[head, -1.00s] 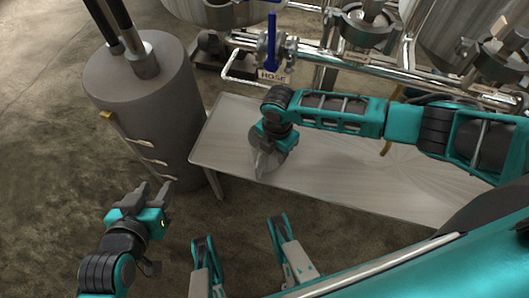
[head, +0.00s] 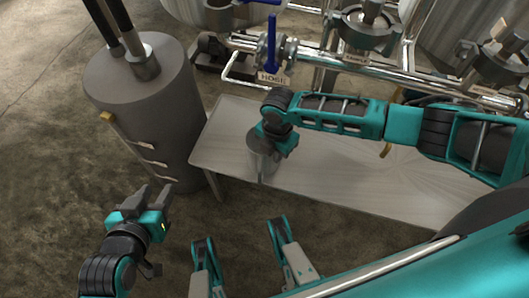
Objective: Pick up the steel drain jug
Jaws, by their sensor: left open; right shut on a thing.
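The steel drain jug (head: 259,167) is at the left part of the low bench, partly hidden under my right gripper. It looks like a small grey metal cylinder standing about upright. My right gripper (head: 268,152) comes down over it from above and is shut on it. I cannot tell whether the jug's base touches the bench or is slightly above it. My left gripper (head: 148,196) is open and empty, over the floor to the left of the bench and away from the jug.
The bench (head: 360,190) is bare to the right of the jug. A grey cylindrical tank (head: 145,115) stands left of it. Steel pipes with a blue-handled valve (head: 272,45) and a hanging tag (head: 273,78) run behind the bench. Concrete floor (head: 45,150) is open at left.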

